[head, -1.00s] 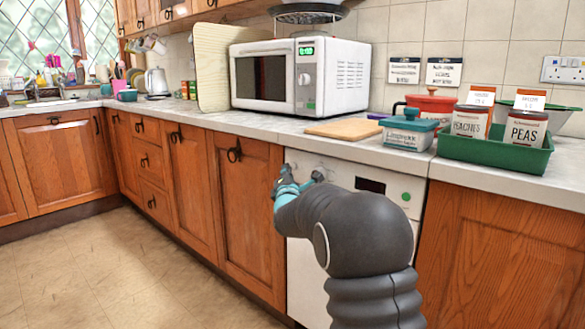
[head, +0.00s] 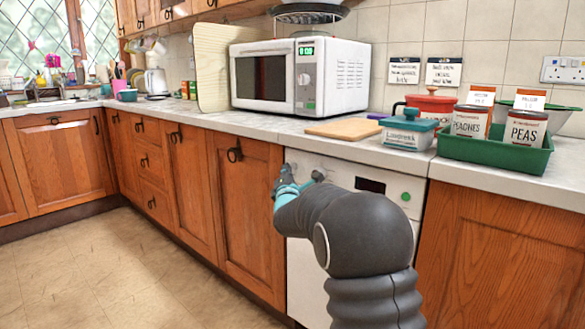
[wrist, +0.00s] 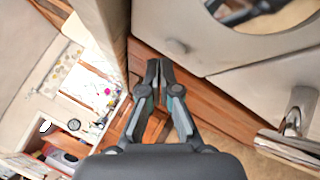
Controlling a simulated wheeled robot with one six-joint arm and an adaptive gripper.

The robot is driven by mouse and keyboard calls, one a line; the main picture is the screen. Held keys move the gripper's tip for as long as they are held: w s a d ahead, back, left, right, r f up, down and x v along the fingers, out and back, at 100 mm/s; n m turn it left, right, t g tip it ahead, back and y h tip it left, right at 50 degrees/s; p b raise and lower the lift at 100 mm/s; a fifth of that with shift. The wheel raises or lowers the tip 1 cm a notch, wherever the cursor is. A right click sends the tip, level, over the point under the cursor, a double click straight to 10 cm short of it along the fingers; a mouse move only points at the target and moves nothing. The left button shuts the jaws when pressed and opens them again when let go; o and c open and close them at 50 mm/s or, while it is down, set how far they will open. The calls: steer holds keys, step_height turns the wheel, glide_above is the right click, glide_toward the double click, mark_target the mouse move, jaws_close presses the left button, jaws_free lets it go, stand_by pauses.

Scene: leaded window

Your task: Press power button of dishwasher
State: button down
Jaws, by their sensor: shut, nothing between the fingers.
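The white dishwasher (head: 385,211) is built in under the counter in the head view. Its front has a dark display (head: 370,186) and a round green button (head: 406,197) at the upper right. My gripper (head: 287,170) is at the panel's upper left edge, well left of the green button; my arm covers much of the front. The green button is not visible there.
Wooden cupboards (head: 250,210) flank the dishwasher. The counter above holds a microwave (head: 300,78), a cutting board (head: 343,129), a teal-lidded box (head: 408,136) and a green tray (head: 495,155) with cans. A shiny metal handle (wrist: 298,110) shows in the wrist view. The floor at left is clear.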

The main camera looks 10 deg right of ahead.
steer(key=shift+w+d, duration=0.1)
steer(key=shift+w+d, duration=0.2)
steer(key=shift+d, duration=0.05)
steer(key=shift+w+d, duration=0.1)
steer(key=shift+d, duration=0.05)
stand_by(0.5)
steer(key=shift+s+a+b, duration=0.4)
steer(key=shift+a, duration=0.15)
steer(key=s+a, duration=0.3)
steer(key=a, duration=0.2)
steer(key=shift+s+b, duration=0.25)
steer(key=shift+b, duration=0.15)
stand_by(0.3)
steer(key=shift+d, duration=0.1)
